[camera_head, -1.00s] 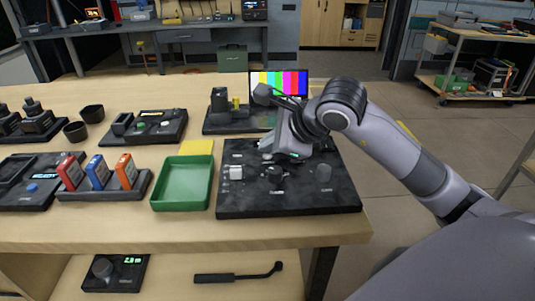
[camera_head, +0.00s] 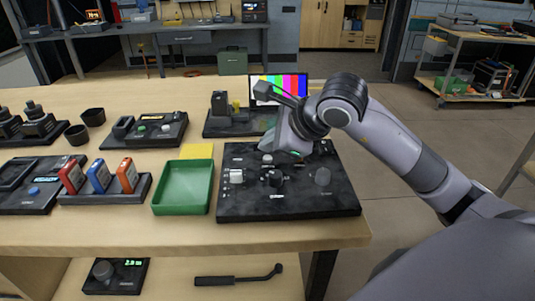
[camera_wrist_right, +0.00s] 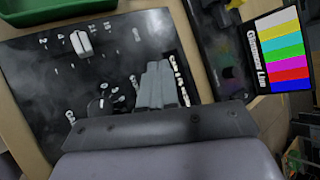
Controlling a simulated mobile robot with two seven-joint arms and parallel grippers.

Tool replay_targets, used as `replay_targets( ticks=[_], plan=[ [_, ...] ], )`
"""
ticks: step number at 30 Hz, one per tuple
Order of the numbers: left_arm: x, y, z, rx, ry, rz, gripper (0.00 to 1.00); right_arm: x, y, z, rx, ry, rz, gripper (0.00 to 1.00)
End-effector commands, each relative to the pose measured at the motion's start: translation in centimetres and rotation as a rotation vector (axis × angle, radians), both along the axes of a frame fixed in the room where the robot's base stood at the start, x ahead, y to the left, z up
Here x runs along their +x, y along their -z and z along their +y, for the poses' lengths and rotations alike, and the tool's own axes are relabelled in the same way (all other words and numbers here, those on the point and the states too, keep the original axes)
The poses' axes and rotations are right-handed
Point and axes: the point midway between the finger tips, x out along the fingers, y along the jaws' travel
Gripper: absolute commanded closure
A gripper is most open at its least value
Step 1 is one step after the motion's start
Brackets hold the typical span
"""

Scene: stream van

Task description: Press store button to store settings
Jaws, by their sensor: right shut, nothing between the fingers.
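A black control panel (camera_head: 240,206) lies on the front right of the wooden table. My right gripper (camera_head: 268,156) is shut and empty, pointing down over the panel's rear left half, behind the dark knob. In the right wrist view its fingers (camera_wrist_right: 160,85) lie beside a column of white lettering on the panel (camera_wrist_right: 40,95). Contact with the panel cannot be told. No store button can be made out; the fingers hide part of the panel. My left gripper is out of view.
A green tray (camera_head: 183,207) stands left of the panel, with a yellow pad (camera_head: 197,151) behind it. A colour-bar screen (camera_head: 284,86) stands behind my right gripper. Upright red, blue and orange modules (camera_head: 98,177) sit further left. The lower shelf holds a black handled tool (camera_head: 235,279).

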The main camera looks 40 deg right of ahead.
Motion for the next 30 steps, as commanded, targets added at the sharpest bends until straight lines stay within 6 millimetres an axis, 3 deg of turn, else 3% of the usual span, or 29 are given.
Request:
replay_targets(
  ticks=[10,24,30],
  plan=[
    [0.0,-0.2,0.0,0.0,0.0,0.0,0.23,0.0,-0.3,0.0,0.0,0.0,0.0,1.0],
    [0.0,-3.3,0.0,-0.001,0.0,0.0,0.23,0.0,-4.8,0.0,0.0,0.001,-0.001,1.0],
    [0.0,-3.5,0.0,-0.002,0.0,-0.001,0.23,0.0,-5.0,0.0,0.0,-0.001,0.001,1.0]
  ],
)
